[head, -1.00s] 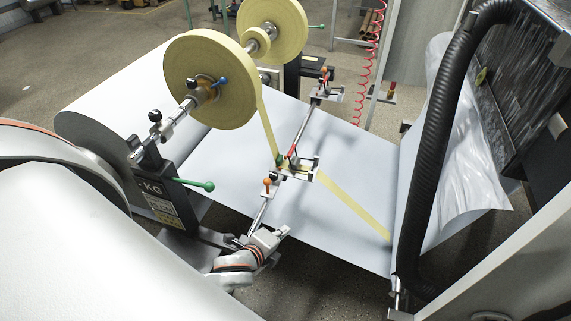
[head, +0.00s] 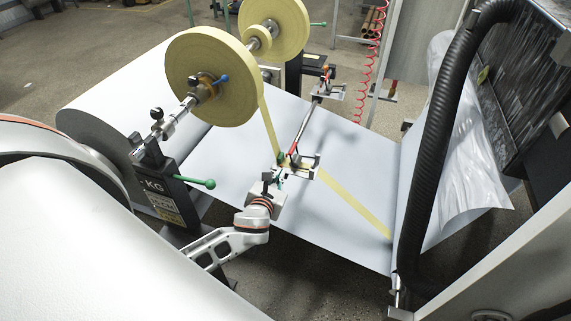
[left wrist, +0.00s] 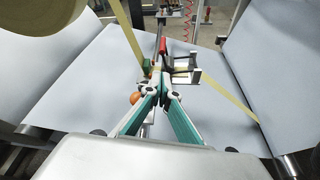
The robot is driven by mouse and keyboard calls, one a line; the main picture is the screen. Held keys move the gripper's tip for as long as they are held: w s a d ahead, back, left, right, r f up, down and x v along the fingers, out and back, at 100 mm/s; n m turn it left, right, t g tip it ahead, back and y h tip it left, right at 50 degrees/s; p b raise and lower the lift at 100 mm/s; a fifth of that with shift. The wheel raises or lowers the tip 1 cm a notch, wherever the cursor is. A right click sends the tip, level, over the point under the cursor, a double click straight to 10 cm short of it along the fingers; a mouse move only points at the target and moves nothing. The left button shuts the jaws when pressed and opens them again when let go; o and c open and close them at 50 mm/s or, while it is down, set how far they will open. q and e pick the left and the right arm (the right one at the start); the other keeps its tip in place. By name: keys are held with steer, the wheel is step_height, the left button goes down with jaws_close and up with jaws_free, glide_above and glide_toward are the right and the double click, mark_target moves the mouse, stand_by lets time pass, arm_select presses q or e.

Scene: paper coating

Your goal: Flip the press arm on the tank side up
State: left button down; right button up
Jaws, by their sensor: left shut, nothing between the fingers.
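The near press arm (head: 300,168) is a small metal bracket on the crossbar, where the yellow tape meets the grey sheet. A red lever (head: 293,147) stands by it. Both also show in the left wrist view, the bracket (left wrist: 186,74) just right of the fingertips and the red lever (left wrist: 163,46) beyond them. My left gripper (head: 280,179) is shut and empty beside the bracket's near left side. Its green fingers (left wrist: 157,84) meet at the tips; contact with the bracket cannot be told. An orange knob (left wrist: 135,97) sits left of the fingers. My right gripper is not in view.
A yellow tape roll (head: 210,78) stands above the grey sheet (head: 345,170). A green handle (head: 195,182) sticks out left of my gripper. A second bracket (head: 328,90) sits at the crossbar's far end. A thick black hose (head: 432,150) stands at the right.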

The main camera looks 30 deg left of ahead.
arm_select(q)
steer(key=b, duration=0.2)
glide_toward(296, 157)
steer(key=w+a, duration=0.2)
steer(key=a, duration=0.1)
steer(key=shift+w+f, duration=0.2)
steer(key=shift+w, duration=0.2)
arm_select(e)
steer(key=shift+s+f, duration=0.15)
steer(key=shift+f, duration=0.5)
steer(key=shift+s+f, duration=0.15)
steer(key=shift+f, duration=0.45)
arm_select(q)
steer(key=shift+w, duration=0.1)
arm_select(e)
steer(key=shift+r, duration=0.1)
